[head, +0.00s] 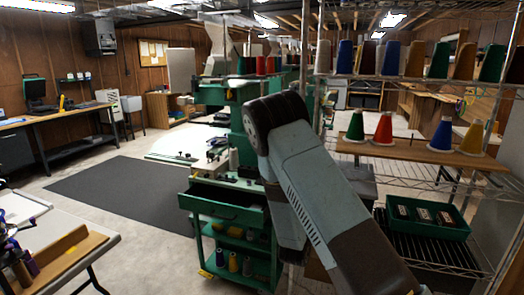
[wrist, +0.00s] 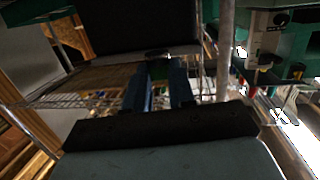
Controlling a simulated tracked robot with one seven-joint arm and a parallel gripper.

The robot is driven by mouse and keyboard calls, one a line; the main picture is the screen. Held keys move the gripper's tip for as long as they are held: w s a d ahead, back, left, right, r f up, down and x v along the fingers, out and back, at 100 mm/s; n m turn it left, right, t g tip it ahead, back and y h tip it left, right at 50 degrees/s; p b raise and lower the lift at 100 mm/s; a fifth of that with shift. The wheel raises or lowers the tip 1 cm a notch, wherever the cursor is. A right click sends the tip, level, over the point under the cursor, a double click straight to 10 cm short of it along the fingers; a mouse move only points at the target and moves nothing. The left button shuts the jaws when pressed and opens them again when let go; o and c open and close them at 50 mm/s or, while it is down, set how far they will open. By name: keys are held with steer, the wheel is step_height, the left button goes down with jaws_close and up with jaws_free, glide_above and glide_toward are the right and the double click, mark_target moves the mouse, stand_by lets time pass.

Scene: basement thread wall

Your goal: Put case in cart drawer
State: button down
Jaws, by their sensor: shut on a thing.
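The green cart (head: 196,232) stands left of my arm in the head view, with its top drawer (head: 222,207) pulled open towards me. The drawer's inside looks dark and I see nothing clearly in it. My gripper (wrist: 160,72) shows in the wrist view, with two blue-grey fingers reaching forward. In the head view my gripper and the case are hidden behind my own arm.
A wire shelf at right carries thread cones (head: 383,128) and a green tray (head: 437,218) with several dark labelled boxes. A table (head: 25,212) stands at lower left. The dark floor mat (head: 120,195) is clear.

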steer(key=s+d+f+n+t+y, duration=0.1)
steer(key=s+d+f+n+y, duration=0.3)
steer(key=s+f+n+y, duration=0.1)
step_height(320, 180, down, 4)
steer(key=s+y, duration=0.1)
steer(key=y, duration=0.1)
steer(key=shift+s+r+t+y, duration=0.15)
steer(key=shift+s+t+y, duration=0.15)
steer(key=shift+t, duration=0.1)
stand_by(0.8)
steer(key=shift+w, duration=0.1)
stand_by(0.5)
